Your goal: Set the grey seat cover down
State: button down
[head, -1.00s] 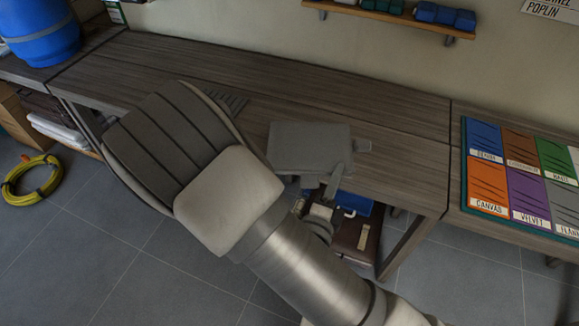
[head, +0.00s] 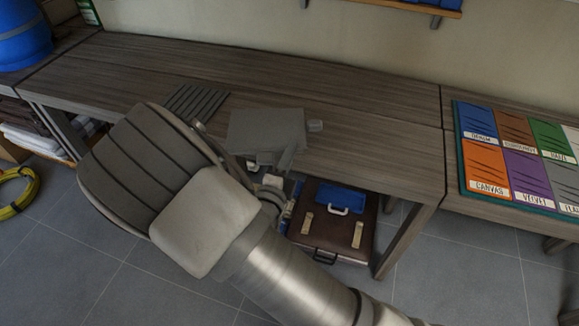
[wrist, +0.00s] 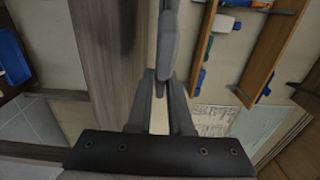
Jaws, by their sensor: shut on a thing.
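The grey seat cover (head: 262,128) is a flat, plain grey slab. In the head view it shows over the middle of the wooden table, near the front edge. My gripper (head: 285,157) is shut on its near side. In the wrist view the cover (wrist: 168,45) is seen nearly edge-on, as a narrow grey strip between the fingers (wrist: 160,95). It looks held about level. I cannot tell how far it is above the tabletop. My own arm hides part of the front edge of the table.
A dark slatted grey panel (head: 196,102) lies on the table left of the cover. Fabric sample cards (head: 487,165) lie further right. A brown case (head: 330,225) stands below, and a wall shelf (head: 425,6) hangs behind.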

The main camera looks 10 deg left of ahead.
jog(key=shift+f+b, duration=0.7)
jog(key=shift+f, duration=1.35)
jog(key=shift+f, duration=0.1)
jog(key=shift+f+b, duration=0.15)
jog(key=shift+b, duration=0.15)
jog(key=c, duration=0.8)
grip_release()
jog(key=shift+c, duration=0.2)
